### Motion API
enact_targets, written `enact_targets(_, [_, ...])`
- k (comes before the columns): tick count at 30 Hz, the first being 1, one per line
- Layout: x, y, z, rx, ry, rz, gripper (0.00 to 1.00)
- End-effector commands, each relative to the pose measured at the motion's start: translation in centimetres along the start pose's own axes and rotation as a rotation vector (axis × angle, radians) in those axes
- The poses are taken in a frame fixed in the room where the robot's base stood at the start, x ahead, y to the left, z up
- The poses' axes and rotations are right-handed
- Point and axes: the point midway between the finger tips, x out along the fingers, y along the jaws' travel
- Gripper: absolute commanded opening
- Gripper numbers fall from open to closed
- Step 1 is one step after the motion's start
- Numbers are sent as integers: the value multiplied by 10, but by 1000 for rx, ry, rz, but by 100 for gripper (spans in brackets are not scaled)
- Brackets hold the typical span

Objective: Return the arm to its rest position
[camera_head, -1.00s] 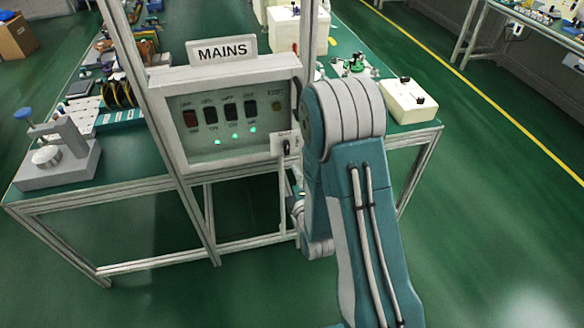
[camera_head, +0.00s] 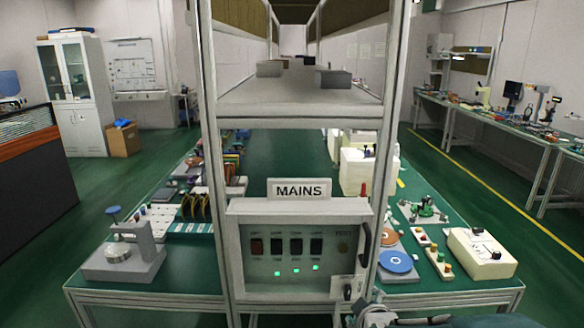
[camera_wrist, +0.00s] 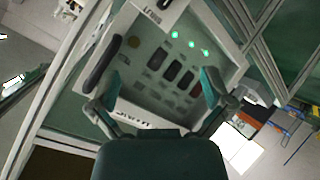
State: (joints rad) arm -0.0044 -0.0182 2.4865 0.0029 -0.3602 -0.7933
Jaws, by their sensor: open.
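My gripper (camera_wrist: 160,88) shows in the wrist view with its two teal fingers spread apart. Nothing is between them. It faces the mains panel (camera_wrist: 185,92), which looks rotated in that view, and stands apart from it as far as I can tell. In the head view the mains panel (camera_head: 262,291) is upright on the front of the bench frame, below a MAINS sign (camera_head: 300,190). Three green lights glow under its dark switches. Part of my arm (camera_head: 440,321) shows at the bottom right edge; the gripper is out of that view.
A green bench (camera_head: 180,274) runs away behind the panel, between metal uprights. A grey stand with a blue knob (camera_head: 128,255) is at its left; a cream box (camera_head: 480,252) and a blue disc (camera_head: 397,262) are at its right. Green floor (camera_head: 35,262) is open to the left.

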Motion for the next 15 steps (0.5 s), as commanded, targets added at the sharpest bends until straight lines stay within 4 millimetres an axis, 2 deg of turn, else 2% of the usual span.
enact_targets(1, [-15, 4, -4, 50, -17, -16, 100])
enact_targets(6, [-63, 5, -4, 239, -120, -95, 100])
enact_targets(11, [-114, 1, 0, 416, -231, -151, 100])
enact_targets(15, [-163, -7, 8, 568, -339, -185, 100])
